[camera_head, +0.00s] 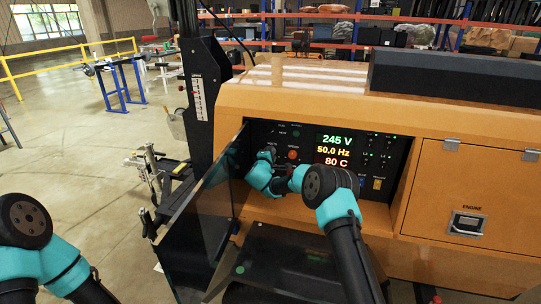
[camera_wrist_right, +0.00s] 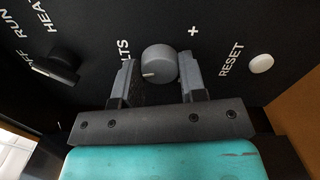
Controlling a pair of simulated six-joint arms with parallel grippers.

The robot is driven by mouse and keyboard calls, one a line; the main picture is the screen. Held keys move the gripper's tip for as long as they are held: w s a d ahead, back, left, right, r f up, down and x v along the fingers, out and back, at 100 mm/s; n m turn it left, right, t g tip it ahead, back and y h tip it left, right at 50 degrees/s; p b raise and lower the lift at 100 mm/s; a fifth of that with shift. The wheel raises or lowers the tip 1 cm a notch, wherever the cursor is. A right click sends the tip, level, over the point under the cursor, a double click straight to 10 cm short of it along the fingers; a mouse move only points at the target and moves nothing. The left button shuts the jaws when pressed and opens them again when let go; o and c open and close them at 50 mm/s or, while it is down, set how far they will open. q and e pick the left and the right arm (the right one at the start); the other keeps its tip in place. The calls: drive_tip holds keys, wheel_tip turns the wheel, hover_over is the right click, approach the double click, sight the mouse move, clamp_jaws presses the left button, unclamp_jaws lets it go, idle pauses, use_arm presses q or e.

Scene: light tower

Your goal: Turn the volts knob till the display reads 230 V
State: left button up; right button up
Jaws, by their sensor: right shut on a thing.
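The display (camera_head: 333,150) on the black panel reads 245 V in green, with 50.0 Hz and 80 C below. In the right wrist view the volts knob (camera_wrist_right: 160,62) is a round grey knob with a white mark pointing left. The fingers of my right gripper (camera_wrist_right: 158,78) are on either side of it, shut on it. In the head view my right wrist (camera_head: 262,172) is at the panel's left part and hides the knob. Of my left arm only upper links show at the lower left; its gripper is out of view.
In the right wrist view a black switch (camera_wrist_right: 57,66) is left of the knob and a white reset button (camera_wrist_right: 261,63) is right. An open dark door (camera_head: 200,225) stands left of the panel recess.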

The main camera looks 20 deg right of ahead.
drive_tip(key=n, duration=0.9)
drive_tip(key=shift+n, duration=0.3)
idle(0.3)
drive_tip(key=o, duration=0.9)
drive_tip(key=v, duration=1.7)
drive_tip(key=shift+s, duration=0.15)
